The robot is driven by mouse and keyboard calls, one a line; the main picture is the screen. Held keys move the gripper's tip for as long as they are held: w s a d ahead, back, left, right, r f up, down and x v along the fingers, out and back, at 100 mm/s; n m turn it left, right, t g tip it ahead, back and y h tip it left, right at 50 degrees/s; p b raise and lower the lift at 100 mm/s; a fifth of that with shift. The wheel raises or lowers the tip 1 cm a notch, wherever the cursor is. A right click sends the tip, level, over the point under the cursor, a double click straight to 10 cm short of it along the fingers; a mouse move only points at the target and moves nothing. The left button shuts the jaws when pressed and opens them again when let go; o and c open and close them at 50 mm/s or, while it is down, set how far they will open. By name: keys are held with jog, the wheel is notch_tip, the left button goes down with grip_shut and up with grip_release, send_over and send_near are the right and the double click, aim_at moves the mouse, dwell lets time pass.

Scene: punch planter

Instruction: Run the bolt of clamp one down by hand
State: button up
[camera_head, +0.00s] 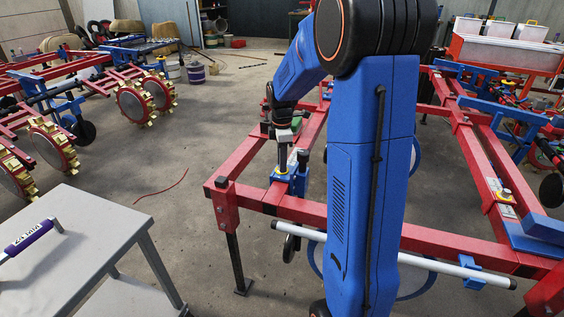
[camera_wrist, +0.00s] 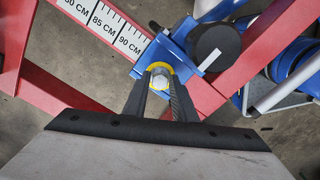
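The blue clamp (camera_head: 291,177) sits on the left red beam of the frame. In the wrist view its bolt (camera_wrist: 160,79) has a pale head inside a yellow ring (camera_wrist: 162,68) on the blue clamp body (camera_wrist: 147,68). My gripper (camera_head: 282,164) points down over the clamp. In the wrist view its two dark fingers (camera_wrist: 160,84) stand on either side of the bolt head, a bolt's width apart. I cannot tell whether they touch it. My blue arm hides part of the frame in the head view.
A dark cylinder with a pale stripe (camera_wrist: 214,46) stands close right of the bolt. A scale marked in cm (camera_wrist: 108,22) lies along the beam at upper left. A grey table (camera_head: 75,235) with a purple-handled wrench (camera_head: 30,238) stands at left. Open floor (camera_head: 170,170) lies between.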

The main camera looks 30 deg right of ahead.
grip_shut()
jog(key=shift+m, duration=0.3)
